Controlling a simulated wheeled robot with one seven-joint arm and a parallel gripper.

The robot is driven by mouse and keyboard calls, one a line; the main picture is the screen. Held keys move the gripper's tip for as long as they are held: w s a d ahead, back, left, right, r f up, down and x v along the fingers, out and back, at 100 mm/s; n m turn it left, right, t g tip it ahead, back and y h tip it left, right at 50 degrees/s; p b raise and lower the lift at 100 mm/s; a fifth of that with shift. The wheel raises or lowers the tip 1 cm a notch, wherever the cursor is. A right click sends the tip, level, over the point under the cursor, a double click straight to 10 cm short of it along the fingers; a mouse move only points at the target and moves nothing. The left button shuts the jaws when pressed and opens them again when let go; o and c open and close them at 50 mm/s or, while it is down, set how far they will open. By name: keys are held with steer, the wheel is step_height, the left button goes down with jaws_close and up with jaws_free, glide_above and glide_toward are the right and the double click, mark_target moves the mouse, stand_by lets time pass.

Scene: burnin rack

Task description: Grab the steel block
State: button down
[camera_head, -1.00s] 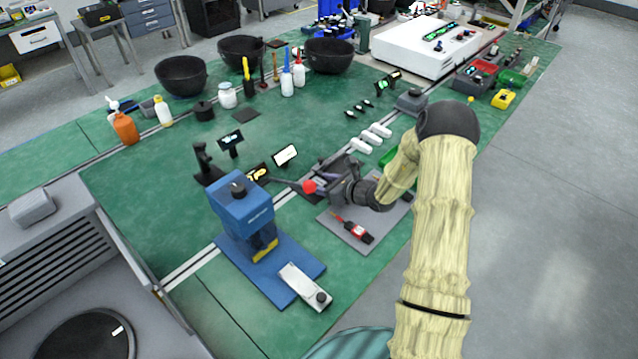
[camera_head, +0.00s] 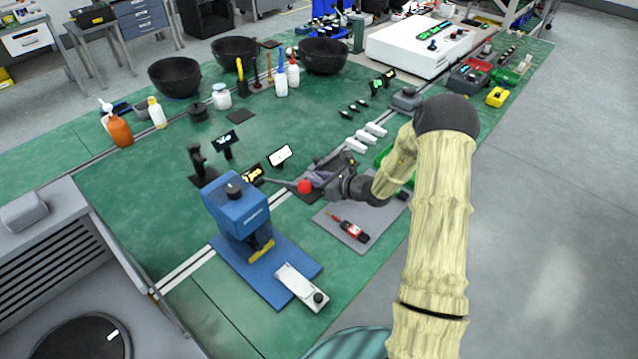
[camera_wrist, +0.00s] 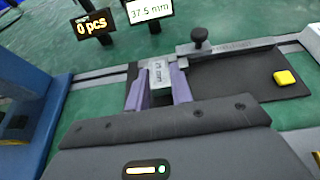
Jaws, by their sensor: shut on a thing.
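The steel block (camera_wrist: 157,76) is a small grey block with dark printed lettering. In the wrist view it sits between the two purple fingers of my gripper (camera_wrist: 158,88), which is shut on it from both sides. In the head view my gripper (camera_head: 319,178) is over the green bench, right of the blue press; the block there is too small and covered to make out. I cannot tell whether the block touches the surface under it.
The blue press (camera_head: 237,212) with its red-knobbed lever (camera_head: 305,187) stands close left of my gripper. Two small displays (camera_wrist: 148,10) stand behind the block. A dark plate with a gauge arm (camera_wrist: 235,70) and yellow button (camera_wrist: 285,77) lies right. A grey mat (camera_head: 340,228) holds a red tool.

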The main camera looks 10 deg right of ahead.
steer(key=shift+s+d+r, duration=0.15)
steer(key=shift+s+r, duration=0.05)
steer(key=shift+r, duration=0.25)
steer(key=shift+s+d+r, duration=0.15)
steer(key=shift+r, duration=0.25)
steer(key=s+d, duration=0.3)
steer(key=s, duration=0.1)
steer(key=s+d+b, duration=0.1)
steer(key=s+d, duration=0.3)
steer(key=s, duration=0.1)
steer(key=s+d+b, duration=0.1)
steer(key=s+d, duration=0.2)
steer(key=s, duration=0.1)
steer(key=shift+s+d, duration=0.2)
steer(key=shift+s, duration=0.15)
steer(key=shift+w, duration=0.15)
